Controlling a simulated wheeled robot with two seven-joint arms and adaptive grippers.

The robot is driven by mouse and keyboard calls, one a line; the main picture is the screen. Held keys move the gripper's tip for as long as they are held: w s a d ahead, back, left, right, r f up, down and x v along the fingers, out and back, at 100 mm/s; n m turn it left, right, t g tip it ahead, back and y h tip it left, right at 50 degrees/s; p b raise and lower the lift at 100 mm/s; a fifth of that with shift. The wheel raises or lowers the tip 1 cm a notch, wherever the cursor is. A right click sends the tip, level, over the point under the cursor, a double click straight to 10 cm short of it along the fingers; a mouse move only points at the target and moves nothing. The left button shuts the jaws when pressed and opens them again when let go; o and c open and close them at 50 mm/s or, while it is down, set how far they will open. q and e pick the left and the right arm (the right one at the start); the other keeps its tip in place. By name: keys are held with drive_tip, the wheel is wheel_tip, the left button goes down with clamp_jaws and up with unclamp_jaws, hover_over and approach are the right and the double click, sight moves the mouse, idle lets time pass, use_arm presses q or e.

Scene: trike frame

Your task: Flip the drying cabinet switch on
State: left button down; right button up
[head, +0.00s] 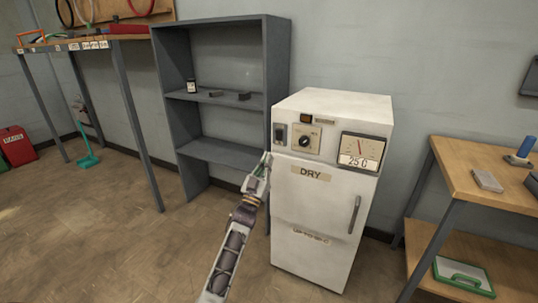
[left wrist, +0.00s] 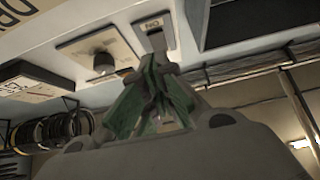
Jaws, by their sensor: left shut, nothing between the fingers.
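The white drying cabinet (head: 313,235), labelled DRY, stands on the floor at centre right in the head view. Its switch (head: 279,134) is a small dark plate at the upper left of its front. The switch (left wrist: 157,39) also shows in the left wrist view, beside an upside-down ON label. My left gripper (head: 267,158) is shut and empty, with its tips just below the switch in the head view. In the left wrist view its green-padded fingers (left wrist: 155,68) overlap the near end of the switch. I cannot tell whether they touch it or which way the switch is set.
A dial knob (head: 304,140) and a gauge (head: 360,148) sit right of the switch. A vertical door handle (head: 354,215) sticks out below. A grey shelf unit (head: 226,152) stands close on the left, and a wooden workbench (head: 462,184) on the right. The floor in front is clear.

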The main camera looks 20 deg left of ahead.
use_arm(q)
drive_tip(key=s+f, duration=0.1)
drive_tip(key=f, duration=0.1)
drive_tip(key=s+f+p, duration=0.1)
drive_tip(key=s+f, duration=0.1)
drive_tip(key=shift+s+f, duration=0.25)
use_arm(e)
drive_tip(key=r, duration=0.3)
drive_tip(key=shift+w+d, duration=0.25)
drive_tip(key=shift+d, duration=0.05)
